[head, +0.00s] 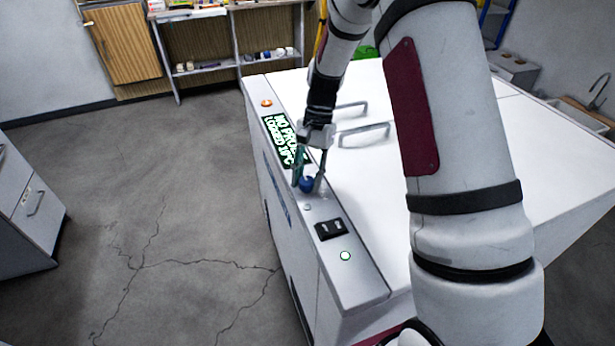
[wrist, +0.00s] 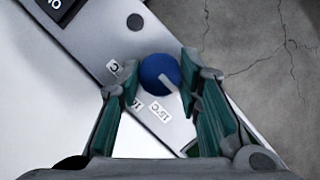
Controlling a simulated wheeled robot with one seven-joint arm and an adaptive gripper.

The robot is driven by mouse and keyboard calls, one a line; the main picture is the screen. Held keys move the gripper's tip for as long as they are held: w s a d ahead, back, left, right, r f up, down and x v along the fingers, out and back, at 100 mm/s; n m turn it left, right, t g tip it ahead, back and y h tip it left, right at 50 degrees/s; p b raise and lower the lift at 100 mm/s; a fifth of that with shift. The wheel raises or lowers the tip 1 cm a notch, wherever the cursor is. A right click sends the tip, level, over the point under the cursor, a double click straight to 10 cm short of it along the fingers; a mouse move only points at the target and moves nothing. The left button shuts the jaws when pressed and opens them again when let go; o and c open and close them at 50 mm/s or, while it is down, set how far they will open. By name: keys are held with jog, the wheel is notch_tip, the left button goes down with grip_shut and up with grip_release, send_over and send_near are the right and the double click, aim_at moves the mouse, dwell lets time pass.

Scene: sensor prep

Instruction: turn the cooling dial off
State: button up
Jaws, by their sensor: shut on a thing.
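The blue cooling dial (head: 306,185) sits on the narrow control strip (head: 362,281) along the left side of a white chest unit. In the wrist view the round dial (wrist: 158,70) has a pale pointer line aimed to the lower right, near a label (wrist: 158,112) that seems to read 15°C. Other temperature labels lie to its left, one partly covered by a finger. My gripper (head: 308,181) reaches down from above, its fingers shut on opposite sides of the dial. It also shows in the wrist view (wrist: 161,67).
A green-text display (head: 279,136) and an orange button (head: 266,103) lie on the strip beyond the dial. A black rocker switch (head: 331,229) and a lit round light (head: 345,256) lie nearer. Two lid handles (head: 364,134) stand to the right. Floor at left is clear.

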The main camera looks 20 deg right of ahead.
dwell(0.4)
jog(key=o, duration=1.1)
jog(key=shift+o, duration=0.2)
jog(key=v, duration=1.2)
